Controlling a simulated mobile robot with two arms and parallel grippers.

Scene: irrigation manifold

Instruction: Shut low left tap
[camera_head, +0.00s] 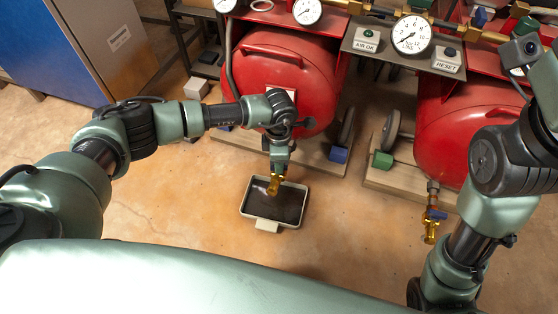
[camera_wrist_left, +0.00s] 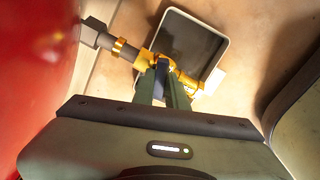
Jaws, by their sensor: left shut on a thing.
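The low left tap (camera_head: 274,186) is a brass tap under the left red tank, above a dark tray with a pale rim (camera_head: 246,212). My left gripper (camera_head: 278,172) is at the tap from above and hides most of its handle in the head view. In the left wrist view the brass body (camera_wrist_left: 133,54) sits on a grey pipe, with its outlet over the tray (camera_wrist_left: 222,68). There my left gripper (camera_wrist_left: 163,80) is shut on the tap's dark blue handle (camera_wrist_left: 162,70). The handle's exact angle is hard to tell. My right gripper is not in view.
Red tanks (camera_head: 290,65) stand on wooden bases, with gauges (camera_head: 411,35) and AIR OK and RESET boxes above. Another brass tap with a blue handle (camera_head: 433,215) hangs under the right tank. Open floor surrounds the tray.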

